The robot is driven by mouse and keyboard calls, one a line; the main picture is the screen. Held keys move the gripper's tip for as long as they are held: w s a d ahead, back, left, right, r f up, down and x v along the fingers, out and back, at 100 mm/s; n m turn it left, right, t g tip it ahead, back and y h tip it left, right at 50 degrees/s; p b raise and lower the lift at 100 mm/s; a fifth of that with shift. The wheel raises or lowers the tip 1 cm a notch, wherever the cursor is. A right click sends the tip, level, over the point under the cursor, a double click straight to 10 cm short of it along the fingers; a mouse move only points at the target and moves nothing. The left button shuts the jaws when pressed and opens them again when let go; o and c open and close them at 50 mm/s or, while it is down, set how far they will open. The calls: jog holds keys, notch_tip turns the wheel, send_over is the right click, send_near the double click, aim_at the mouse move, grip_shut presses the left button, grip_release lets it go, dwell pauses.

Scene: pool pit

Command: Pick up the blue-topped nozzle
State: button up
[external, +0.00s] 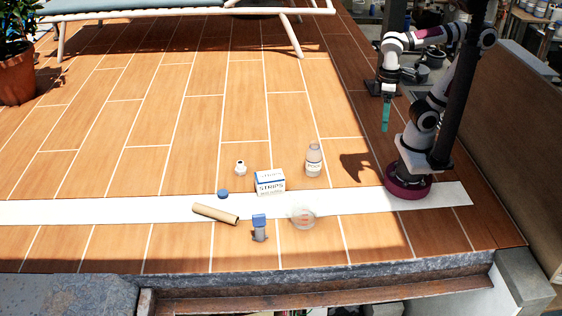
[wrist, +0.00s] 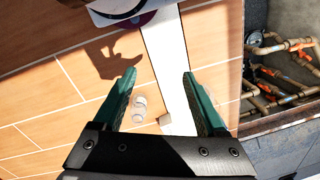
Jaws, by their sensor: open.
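The blue-topped nozzle (external: 260,227) stands on the wooden floor in front of the white strip, with a blue block-shaped top and a grey body. I cannot make it out in the wrist view. My gripper (external: 386,117) hangs high at the right with its teal fingers pointing down, well away from the nozzle. In the wrist view my gripper (wrist: 161,80) shows two green fingers spread wide with nothing held between them.
Around the nozzle are a cardboard tube (external: 215,213), a clear round dish (external: 302,217), a STRIPS box (external: 270,183), a blue cap (external: 223,193), a small white bottle (external: 240,168) and a larger bottle (external: 313,160). A lounger (external: 180,12) stands behind. The deck edge (external: 330,272) drops off in front.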

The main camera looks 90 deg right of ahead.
jog(key=w+n+t+h, duration=0.3)
jog(key=w+n+h, duration=0.5)
jog(key=w+n, duration=0.9)
jog(key=w+a+n+t+y, duration=0.1)
jog(key=w+a+n+t, duration=0.45)
jog(key=a+n, duration=0.5)
jog(key=w+a+n+t+y, duration=0.1)
jog(key=w+a+n+t, duration=0.45)
jog(key=a, duration=0.75)
jog(key=n+g, duration=0.1)
jog(key=n, duration=0.2)
send_near(260, 227)
jog(key=x, duration=1.3)
jog(key=shift+d+f, duration=0.35)
jog(key=shift+f, duration=0.15)
grip_shut()
